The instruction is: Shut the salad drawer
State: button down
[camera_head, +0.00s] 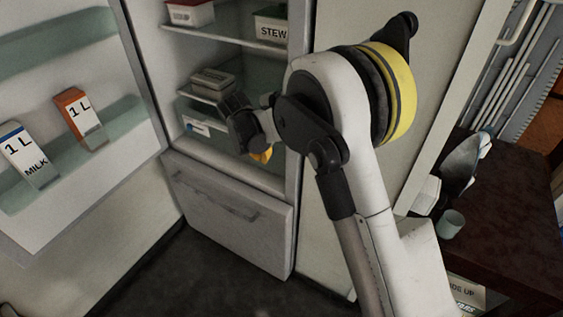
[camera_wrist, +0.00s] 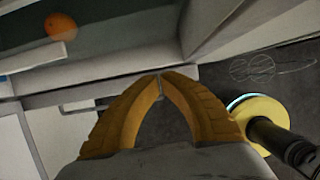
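The refrigerator stands open. Low in its compartment, a pale greenish front with a white and blue label (camera_head: 198,127) shows to the left of my arm; it looks like the salad drawer, and its right part is hidden behind my wrist. I cannot tell how far it is pulled out. My gripper (camera_head: 262,155) is at the lower right of the compartment, mostly hidden by my wrist. In the wrist view its yellow fingers (camera_wrist: 160,78) meet at the tips with nothing visible held. An orange (camera_wrist: 61,25) lies on a dark greenish surface at the upper left there.
The fridge door (camera_head: 75,160) is swung wide to the left, with a milk carton (camera_head: 25,155) and an orange carton (camera_head: 79,117) in it. Shelves above hold a stew box (camera_head: 272,30) and other boxes. A closed lower drawer front (camera_head: 225,215) is below. A dark counter (camera_head: 500,220) stands right.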

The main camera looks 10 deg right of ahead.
aim_at(282, 154)
jog(key=w+d+f+b, duration=0.4)
jog(key=w+f+b, duration=0.1)
jog(key=f, duration=0.4)
jog(key=shift+w+d, duration=0.4)
jog(key=shift+w, duration=0.25)
jog(key=shift+w+d, duration=0.25)
jog(key=shift+w, duration=0.05)
jog(key=w+d, duration=0.2)
jog(key=w, duration=0.1)
jog(key=shift+w+d+p, duration=0.25)
jog(key=shift+d+p, duration=0.05)
jog(key=shift+d, duration=0.05)
